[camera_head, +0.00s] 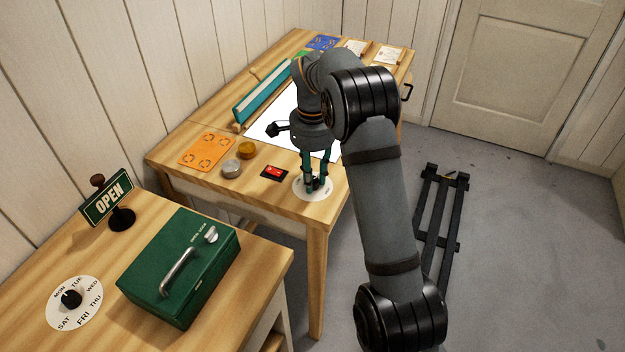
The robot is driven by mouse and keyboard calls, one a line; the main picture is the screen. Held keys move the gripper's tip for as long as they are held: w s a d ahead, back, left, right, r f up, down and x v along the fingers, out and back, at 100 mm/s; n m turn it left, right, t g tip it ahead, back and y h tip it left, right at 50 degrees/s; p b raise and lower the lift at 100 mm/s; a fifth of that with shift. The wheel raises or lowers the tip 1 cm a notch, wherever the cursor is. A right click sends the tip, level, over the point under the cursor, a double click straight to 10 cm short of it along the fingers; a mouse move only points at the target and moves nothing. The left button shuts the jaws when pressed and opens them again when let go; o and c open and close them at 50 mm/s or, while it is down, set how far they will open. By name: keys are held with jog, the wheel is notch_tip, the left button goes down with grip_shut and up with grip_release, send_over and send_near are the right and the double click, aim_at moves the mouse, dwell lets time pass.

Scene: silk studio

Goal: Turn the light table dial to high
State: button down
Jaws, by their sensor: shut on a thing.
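The light table dial is a small dark knob on a round white plate (301,192) at the near right corner of the far table. Most of the knob and the plate's markings are hidden by my gripper, so I cannot read its setting. My gripper (315,184) points down over the plate and its green fingers are shut on the dial knob. The white light table panel (263,134) lies behind it, partly covered by my arm.
A red and black switch (274,172), two small round tins (231,168) and an orange sheet (206,150) lie left of the dial. On the near table stand a green cash box (180,265), a weekday dial (74,299) and an OPEN sign (108,199). A black rail (437,225) lies on the floor.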

jog(key=m+b, duration=0.2)
jog(key=m, duration=0.4)
jog(key=shift+f+m, duration=0.1)
jog(key=shift+m, duration=0.2)
jog(key=m+b, duration=0.2)
jog(key=m, duration=0.3)
jog(key=shift+m, duration=0.4)
jog(key=c, duration=1.5)
grip_release()
jog(key=shift+c, duration=0.2)
jog(key=shift+o, duration=0.7)
notch_tip(320, 180, up, 12)
